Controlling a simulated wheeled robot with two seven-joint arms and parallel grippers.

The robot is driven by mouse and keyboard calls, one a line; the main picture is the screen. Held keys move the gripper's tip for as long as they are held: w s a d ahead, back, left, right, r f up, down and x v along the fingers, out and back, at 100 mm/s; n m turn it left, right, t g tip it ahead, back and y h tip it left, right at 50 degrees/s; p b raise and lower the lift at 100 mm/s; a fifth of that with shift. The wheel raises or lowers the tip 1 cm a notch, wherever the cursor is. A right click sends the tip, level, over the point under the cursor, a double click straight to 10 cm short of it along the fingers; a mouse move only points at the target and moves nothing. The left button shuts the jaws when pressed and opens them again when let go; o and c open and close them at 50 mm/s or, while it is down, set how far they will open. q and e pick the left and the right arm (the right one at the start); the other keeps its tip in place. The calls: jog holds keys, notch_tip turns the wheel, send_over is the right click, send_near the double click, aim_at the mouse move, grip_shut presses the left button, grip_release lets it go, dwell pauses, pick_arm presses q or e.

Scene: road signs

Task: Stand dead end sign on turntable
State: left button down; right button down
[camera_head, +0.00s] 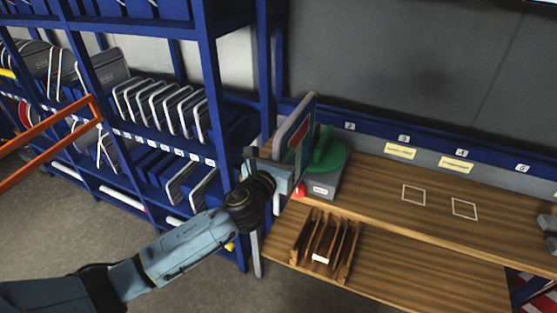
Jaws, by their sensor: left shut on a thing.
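The dead end sign (303,117) is a blue panel with a pale edge and a red bar, upright and seen at a steep angle. My left gripper (280,180) is shut on its lower part, at the left end of the bench. The green turntable (334,158) sits on a grey box (325,183) just right of the sign. The sign hides the turntable's left part, so I cannot tell whether they touch. My right gripper does not show.
A wooden rack with slots (325,245) stands on the lower shelf in front. The wooden bench top (375,190) is clear around two white square outlines. A blue shelf rack (207,75) with grey-backed signs stands left. Grey objects (549,241) sit at the right edge.

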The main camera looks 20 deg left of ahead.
pick_arm(q)
jog(key=shift+w+r, duration=0.15)
jog(key=shift+w, duration=0.85)
jog(key=b, duration=0.3)
send_near(311, 115)
jog(key=w, duration=0.2)
jog(key=shift+w+a+f, duration=0.35)
jog(key=shift+f, duration=0.05)
jog(key=w+b, duration=0.8)
jog(key=w, duration=0.1)
jog(key=shift+w+d+f, duration=0.15)
jog(key=shift+w+d, duration=0.05)
jog(key=shift+w+b, duration=0.75)
jog(key=shift+b, duration=0.3)
jog(key=shift+w+r+b, duration=0.2)
jog(key=shift+w+b, duration=0.1)
jog(key=shift+b, duration=0.05)
